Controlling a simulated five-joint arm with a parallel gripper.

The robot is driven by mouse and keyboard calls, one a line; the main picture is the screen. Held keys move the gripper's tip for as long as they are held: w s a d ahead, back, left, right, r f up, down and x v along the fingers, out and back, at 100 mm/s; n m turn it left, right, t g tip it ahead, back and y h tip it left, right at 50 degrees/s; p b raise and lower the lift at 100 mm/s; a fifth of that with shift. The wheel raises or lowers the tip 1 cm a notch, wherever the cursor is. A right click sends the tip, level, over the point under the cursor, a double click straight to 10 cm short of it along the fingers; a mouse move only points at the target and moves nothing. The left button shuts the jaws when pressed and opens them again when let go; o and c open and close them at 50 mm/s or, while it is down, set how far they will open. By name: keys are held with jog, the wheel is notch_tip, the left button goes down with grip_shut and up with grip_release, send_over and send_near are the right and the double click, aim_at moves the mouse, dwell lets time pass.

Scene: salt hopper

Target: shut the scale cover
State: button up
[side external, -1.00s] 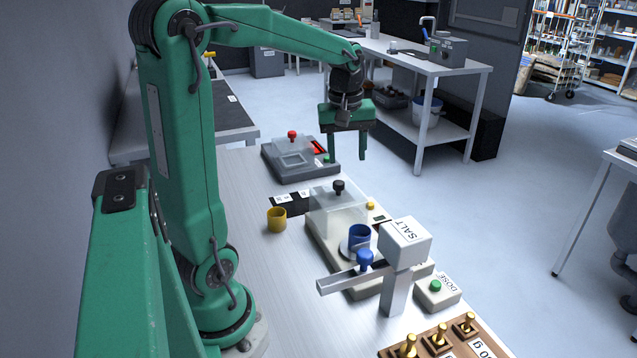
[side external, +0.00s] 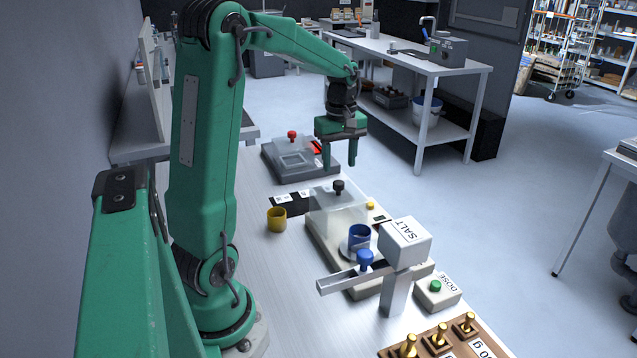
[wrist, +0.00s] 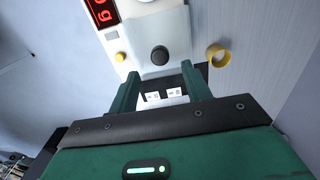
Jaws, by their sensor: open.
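The scale (side external: 330,245) is a pale box on the bench; a blue cup (side external: 359,235) stands on its round pan. The clear scale cover (side external: 322,207) sits toward the scale's far end, with a black knob (side external: 338,186) on top; the cup is outside it, on the near side. In the wrist view the knob (wrist: 159,56) lies just beyond my fingertips, between their lines. My gripper (side external: 339,165) is open and empty, pointing down above the knob and apart from it. The wrist view also shows my two spread fingers (wrist: 160,88).
A salt hopper (side external: 404,243) with a blue-knobbed slide (side external: 365,262) stands at the near end, beside a green-buttoned DOSE box (side external: 437,293). A yellow cup (side external: 277,219) stands left of the scale. A grey device with a red knob (side external: 292,135) is behind. Brass weights (side external: 438,338) are in front.

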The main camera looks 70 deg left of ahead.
aim_at(339, 182)
jog(key=shift+f, duration=2.6)
jog(key=shift+c, duration=0.5)
grip_shut()
